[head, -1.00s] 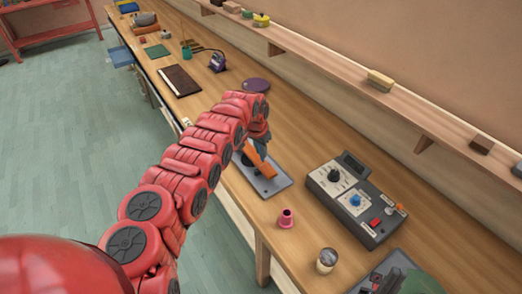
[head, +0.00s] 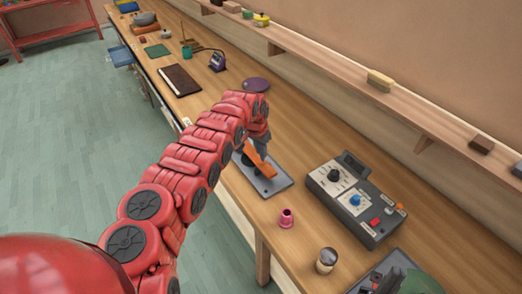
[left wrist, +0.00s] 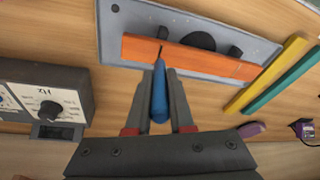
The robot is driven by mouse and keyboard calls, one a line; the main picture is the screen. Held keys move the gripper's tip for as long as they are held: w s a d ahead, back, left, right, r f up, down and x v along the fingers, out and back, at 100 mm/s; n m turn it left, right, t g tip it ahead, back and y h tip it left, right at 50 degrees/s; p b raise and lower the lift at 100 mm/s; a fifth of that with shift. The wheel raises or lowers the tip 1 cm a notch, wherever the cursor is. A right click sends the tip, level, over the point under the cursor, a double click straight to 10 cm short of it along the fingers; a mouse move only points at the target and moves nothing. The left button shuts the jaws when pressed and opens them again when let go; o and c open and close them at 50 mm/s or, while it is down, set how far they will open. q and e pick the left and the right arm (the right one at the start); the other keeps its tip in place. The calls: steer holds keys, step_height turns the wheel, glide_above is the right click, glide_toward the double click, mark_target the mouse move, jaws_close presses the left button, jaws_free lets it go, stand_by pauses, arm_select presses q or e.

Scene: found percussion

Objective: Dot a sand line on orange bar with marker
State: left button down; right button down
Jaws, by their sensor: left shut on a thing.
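The orange bar (left wrist: 190,57) lies on a grey plate (left wrist: 118,20) with dark posts and a black round part beside it. It also shows in the head view (head: 261,163), partly hidden by my left arm. My left gripper (left wrist: 158,76) is shut on a blue marker (left wrist: 160,98). The marker's thin dark tip points at the orange bar and overlaps it, left of its middle. I cannot tell whether the tip touches, or whether the dark streak there is tip, shadow or ink. My right gripper is not in view.
A grey control box (head: 354,200) with knobs stands right of the plate. A pink cup-like piece (head: 286,218) and a small jar (head: 326,260) stand near the front edge. A wall shelf (head: 340,75) runs behind the bench.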

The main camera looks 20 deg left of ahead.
arm_select(q)
steer(key=shift+f+b, duration=0.4)
steer(key=shift+f, duration=0.2)
stand_by(0.5)
steer(key=shift+r, duration=0.1)
steer(key=shift+w+p+v, duration=0.25)
steer(key=shift+p+v, duration=0.4)
steer(key=shift+v, duration=0.35)
steer(key=shift+w+p+v, duration=0.25)
steer(key=shift+p+v, duration=0.45)
steer(key=shift+v, duration=0.3)
steer(key=shift+w+p+v, duration=0.25)
steer(key=shift+p+v, duration=0.4)
steer(key=shift+v, duration=0.35)
steer(key=shift+r, duration=0.6)
